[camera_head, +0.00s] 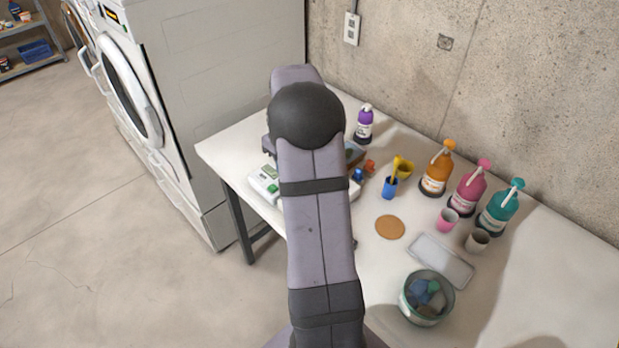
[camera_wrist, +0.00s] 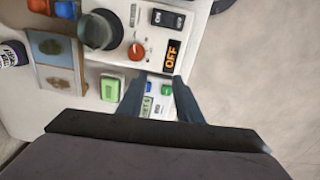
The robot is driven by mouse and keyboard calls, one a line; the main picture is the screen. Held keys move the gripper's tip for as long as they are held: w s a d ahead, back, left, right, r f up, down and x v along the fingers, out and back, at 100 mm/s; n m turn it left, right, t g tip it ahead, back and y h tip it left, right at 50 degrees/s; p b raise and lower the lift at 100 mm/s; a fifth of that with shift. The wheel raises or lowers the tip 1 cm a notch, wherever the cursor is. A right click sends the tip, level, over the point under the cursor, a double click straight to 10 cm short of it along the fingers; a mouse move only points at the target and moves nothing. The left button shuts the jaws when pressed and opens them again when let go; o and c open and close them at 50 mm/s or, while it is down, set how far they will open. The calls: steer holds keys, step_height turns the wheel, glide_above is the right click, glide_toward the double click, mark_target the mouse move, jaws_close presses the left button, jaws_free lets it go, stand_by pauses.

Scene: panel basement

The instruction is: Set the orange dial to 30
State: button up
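The orange dial (camera_wrist: 136,51) shows in the wrist view as a small round knob on a white panel (camera_wrist: 150,12), with small scale marks around it. Its setting is too small to read.
On the table, several pump bottles, cups, a grey tray (camera_head: 441,261) and a bowl (camera_head: 404,303) stand right of my arm.

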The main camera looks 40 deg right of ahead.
steer(key=d, duration=0.2)
steer(key=s+d, duration=0.1)
steer(key=d, duration=0.2)
steer(key=shift+s+d+r, duration=0.2)
steer(key=shift+d+r, duration=0.05)
steer(key=shift+d, duration=0.05)
steer(key=shift+f+p, duration=1.05)
steer(key=shift+f, duration=2.6)
steer(key=c, duration=0.8)
